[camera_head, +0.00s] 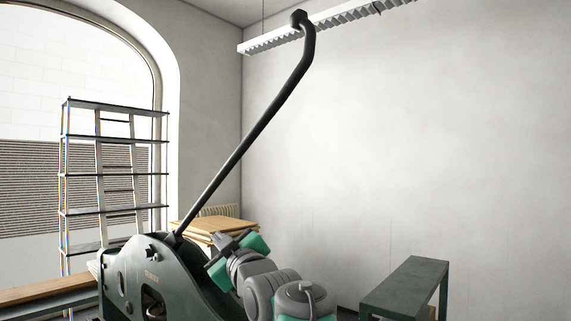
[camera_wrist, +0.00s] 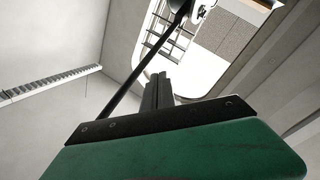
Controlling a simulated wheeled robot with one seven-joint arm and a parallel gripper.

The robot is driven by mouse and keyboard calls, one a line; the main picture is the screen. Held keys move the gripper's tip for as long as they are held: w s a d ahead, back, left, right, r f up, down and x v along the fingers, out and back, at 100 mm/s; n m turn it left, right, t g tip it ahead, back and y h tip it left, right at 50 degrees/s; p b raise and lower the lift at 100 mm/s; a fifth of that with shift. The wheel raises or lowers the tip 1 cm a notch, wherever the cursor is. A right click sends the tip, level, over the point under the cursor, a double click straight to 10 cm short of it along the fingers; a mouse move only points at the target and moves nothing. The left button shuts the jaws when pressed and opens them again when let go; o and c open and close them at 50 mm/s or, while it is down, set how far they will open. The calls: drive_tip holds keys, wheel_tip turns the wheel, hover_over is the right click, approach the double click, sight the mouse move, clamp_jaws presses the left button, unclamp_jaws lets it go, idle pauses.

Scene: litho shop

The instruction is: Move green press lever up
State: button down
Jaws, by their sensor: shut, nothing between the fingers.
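The green press (camera_head: 165,280) stands at the lower left of the head view. Its lever (camera_head: 245,145) is a long dark bar that rises from the press and slants up to the right, with a bent top end and a knob (camera_head: 298,18). My gripper (camera_head: 217,240) is to the right of the lever's lower end, beside the press, and looks apart from the lever. In the wrist view, the shut, empty fingers (camera_wrist: 158,82) point toward the window side, and the lever (camera_wrist: 128,88) runs diagonally just left of them. The lever's lowest joint is partly hidden.
A metal shelf rack (camera_head: 115,170) with a ladder stands by the arched window. A wooden-topped table (camera_head: 215,228) is behind my gripper. A dark green bench (camera_head: 405,290) stands at the lower right. A lamp (camera_head: 335,18) hangs near the lever's top. The wall area right is clear.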

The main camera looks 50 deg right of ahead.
drive_tip(key=s+d+r+n+t+h+b, duration=0.2)
drive_tip(key=s+d+r+t, duration=0.1)
drive_tip(key=s+d+r, duration=0.35)
drive_tip(key=n+t+y+b, duration=0.1)
drive_tip(key=n+t, duration=0.5)
drive_tip(key=n, duration=0.1)
approach(278, 108)
drive_tip(key=p+x, duration=0.6)
drive_tip(key=p, duration=0.1)
drive_tip(key=shift+s+r, duration=0.1)
drive_tip(key=shift+r, duration=0.1)
drive_tip(key=shift+w+d+r+m, duration=0.1)
drive_tip(key=shift+w+r+m, duration=0.05)
drive_tip(key=shift+w+m, duration=0.15)
